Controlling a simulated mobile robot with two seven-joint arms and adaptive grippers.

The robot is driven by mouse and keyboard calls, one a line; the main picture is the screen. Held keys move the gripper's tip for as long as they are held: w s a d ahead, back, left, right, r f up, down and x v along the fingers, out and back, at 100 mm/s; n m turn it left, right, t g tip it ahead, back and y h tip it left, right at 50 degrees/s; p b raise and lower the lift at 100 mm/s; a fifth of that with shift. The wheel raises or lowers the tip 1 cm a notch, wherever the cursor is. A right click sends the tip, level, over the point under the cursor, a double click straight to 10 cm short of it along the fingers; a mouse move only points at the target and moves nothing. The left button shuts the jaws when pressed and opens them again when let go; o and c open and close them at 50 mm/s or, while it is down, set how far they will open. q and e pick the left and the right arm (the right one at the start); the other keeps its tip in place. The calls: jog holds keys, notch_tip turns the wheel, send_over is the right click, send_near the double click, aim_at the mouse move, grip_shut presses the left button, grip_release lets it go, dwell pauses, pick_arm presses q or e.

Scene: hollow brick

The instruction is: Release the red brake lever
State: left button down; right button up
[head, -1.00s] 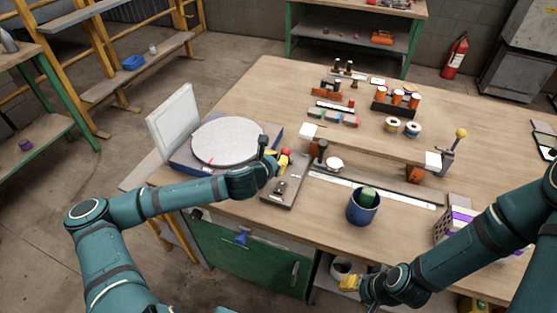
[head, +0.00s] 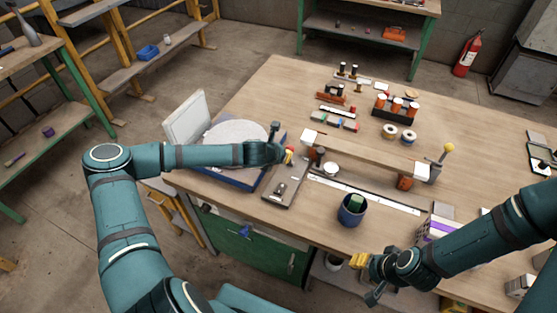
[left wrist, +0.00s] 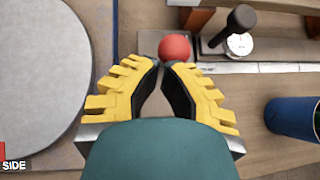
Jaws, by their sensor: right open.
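The red ball knob (left wrist: 174,47) of the brake lever is just beyond the fingertips of my left gripper (left wrist: 160,67) in the left wrist view. The yellow fingers converge to a narrow gap below it. I cannot tell whether they touch it. In the head view, my left gripper (head: 285,156) is over the left part of the bench, by the dark base plate (head: 283,190). The lever's shaft is hidden. My right gripper (head: 358,261) is open and empty, in front of the bench's front edge.
A large round grey disc (left wrist: 40,70) lies left of my left gripper. A black-knobbed handle (left wrist: 243,17) stands to its right. A blue cup (head: 352,210) stands near the front edge. A yellow-knobbed lever (head: 447,148) stands farther right. The bench (head: 480,125) has bare space there.

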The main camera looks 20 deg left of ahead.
pick_arm(q)
jog(key=w+p, duration=0.1)
jog(key=w, duration=0.5)
jog(key=shift+r, duration=0.3)
pick_arm(e)
jog(key=shift+r, duration=0.95)
pick_arm(q)
jog(key=shift+w+d, duration=0.1)
jog(key=shift+w, duration=0.05)
jog(key=shift+r, duration=0.1)
pick_arm(e)
jog(key=shift+s+r, duration=0.1)
